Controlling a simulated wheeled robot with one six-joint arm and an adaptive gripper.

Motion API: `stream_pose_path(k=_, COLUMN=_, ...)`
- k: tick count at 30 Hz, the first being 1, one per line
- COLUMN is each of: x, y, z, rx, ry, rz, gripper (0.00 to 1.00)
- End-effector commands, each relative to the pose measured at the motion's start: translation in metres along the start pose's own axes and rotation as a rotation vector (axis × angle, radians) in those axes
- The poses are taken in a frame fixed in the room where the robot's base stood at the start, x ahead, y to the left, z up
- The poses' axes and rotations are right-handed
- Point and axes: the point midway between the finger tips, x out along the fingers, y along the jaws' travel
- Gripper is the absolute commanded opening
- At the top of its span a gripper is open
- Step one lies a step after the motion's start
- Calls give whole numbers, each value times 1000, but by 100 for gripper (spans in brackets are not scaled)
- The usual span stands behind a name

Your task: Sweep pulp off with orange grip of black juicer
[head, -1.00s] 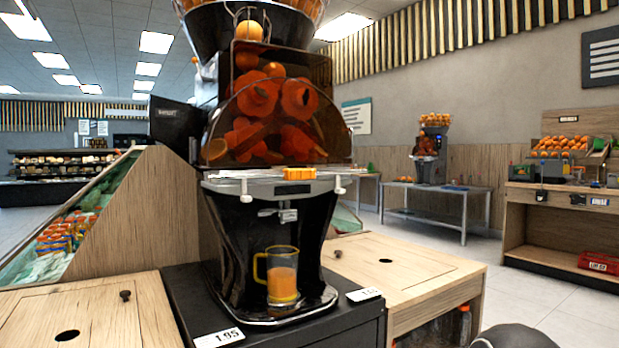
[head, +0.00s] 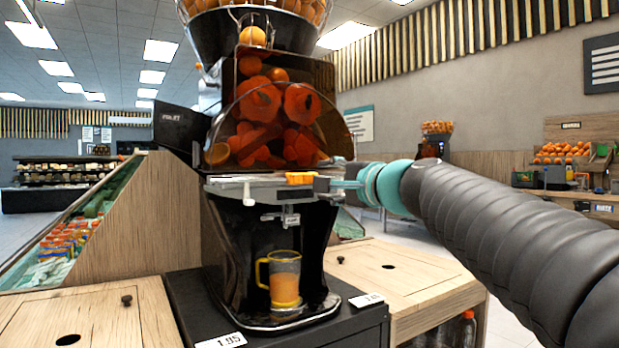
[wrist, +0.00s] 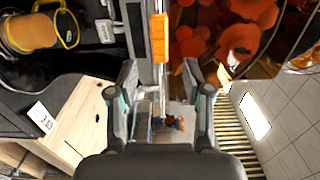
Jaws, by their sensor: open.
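The black juicer (head: 232,245) stands on a black cabinet, with oranges and red-orange parts behind its clear cover. Its orange grip (head: 300,178) sits on the grey ledge below the cover. In the wrist view the orange grip (wrist: 159,38) lies ahead of my gripper (wrist: 163,78), roughly in line with the gap between the fingers. My gripper is open and empty, and I see no contact with the grip. In the head view it is at the right end of the ledge, partly hard to make out. No pulp can be clearly told apart.
A yellow-handled jug (head: 284,280) with orange juice stands under the spout; it also shows in the wrist view (wrist: 35,32). Wooden counters (head: 405,275) flank the cabinet. A second juicer stands behind at right.

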Motion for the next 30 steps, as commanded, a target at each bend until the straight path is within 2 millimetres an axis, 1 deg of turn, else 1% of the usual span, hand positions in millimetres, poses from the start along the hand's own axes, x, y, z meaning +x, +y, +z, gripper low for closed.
stream_pose_path(k=1, x=12, y=0, z=1, rx=1, ry=-4, rz=3, gripper=50)
stream_pose_path(k=6, x=43, y=0, z=1, rx=0, ry=-3, rz=3, gripper=50)
stream_pose_path(k=12, x=75, y=0, z=1, rx=-1, ry=-1, rz=2, gripper=50)
stream_pose_path(k=15, x=86, y=0, z=1, rx=-1, ry=-2, rz=2, gripper=50)
stream_pose_path(k=21, x=96, y=0, z=1, rx=-1, ry=-1, rz=1, gripper=50)
stream_pose_path(k=29, x=97, y=1, z=0, rx=-2, ry=0, rz=1, gripper=50)
stream_pose_path(k=30, x=97, y=1, z=0, rx=-2, ry=0, rz=1, gripper=42)
